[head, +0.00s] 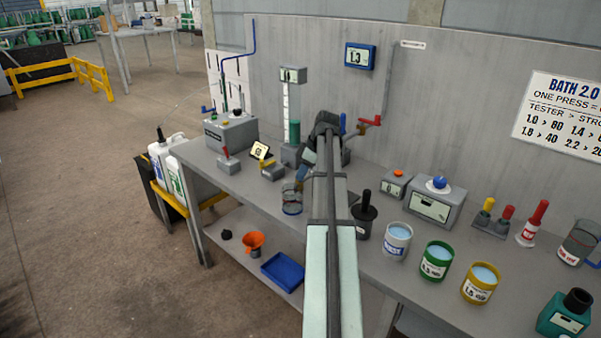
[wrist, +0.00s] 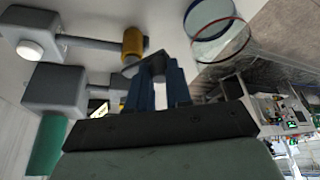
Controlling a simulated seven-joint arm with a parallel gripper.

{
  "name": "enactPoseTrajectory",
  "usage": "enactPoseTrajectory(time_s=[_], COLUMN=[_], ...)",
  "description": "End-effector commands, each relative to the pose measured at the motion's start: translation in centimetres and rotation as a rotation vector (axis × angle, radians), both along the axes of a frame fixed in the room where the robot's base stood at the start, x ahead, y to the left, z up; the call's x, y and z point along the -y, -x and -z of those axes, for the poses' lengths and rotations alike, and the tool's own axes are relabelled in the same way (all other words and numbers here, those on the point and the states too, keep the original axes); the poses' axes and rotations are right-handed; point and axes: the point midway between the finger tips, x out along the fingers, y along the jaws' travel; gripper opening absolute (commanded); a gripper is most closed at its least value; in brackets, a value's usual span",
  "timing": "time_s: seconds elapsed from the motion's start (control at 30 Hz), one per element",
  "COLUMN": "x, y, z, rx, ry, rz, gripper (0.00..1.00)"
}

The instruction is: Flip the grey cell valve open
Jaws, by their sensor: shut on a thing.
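My gripper (wrist: 155,72) points at the bench beside a clear glass cell (wrist: 215,30). Its blue fingers are closed around a small grey piece (wrist: 146,62). This piece lies close to a yellow collar on a rod from a grey box (wrist: 42,32); whether they are joined is unclear. It looks like the grey valve handle, but the fingers hide much of it and its turn angle cannot be told. In the head view my gripper (head: 301,182) is low behind my arm, just above the glass cell (head: 292,203), and the grey piece is hidden.
A second grey box (wrist: 55,88) with a rod lies close to the fingers. A tall stand with a green cylinder (head: 294,131) is behind. A black-handled pot (head: 364,215) and several cups, including a green one (head: 436,260), stand right of my arm. A blue tray (head: 283,271) lies below.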

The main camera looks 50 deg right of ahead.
Motion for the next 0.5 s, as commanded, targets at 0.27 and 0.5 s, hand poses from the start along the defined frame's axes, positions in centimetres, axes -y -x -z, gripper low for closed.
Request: enactPoseTrajectory(time_s=[0.27, 0.5], x=[0.21, 0.21], y=[0.11, 0.13], z=[0.00, 0.01], rx=[0.000, 0.000], ry=[-0.001, 0.000], rz=[-0.053, -0.057], gripper=[0.00, 0.00])
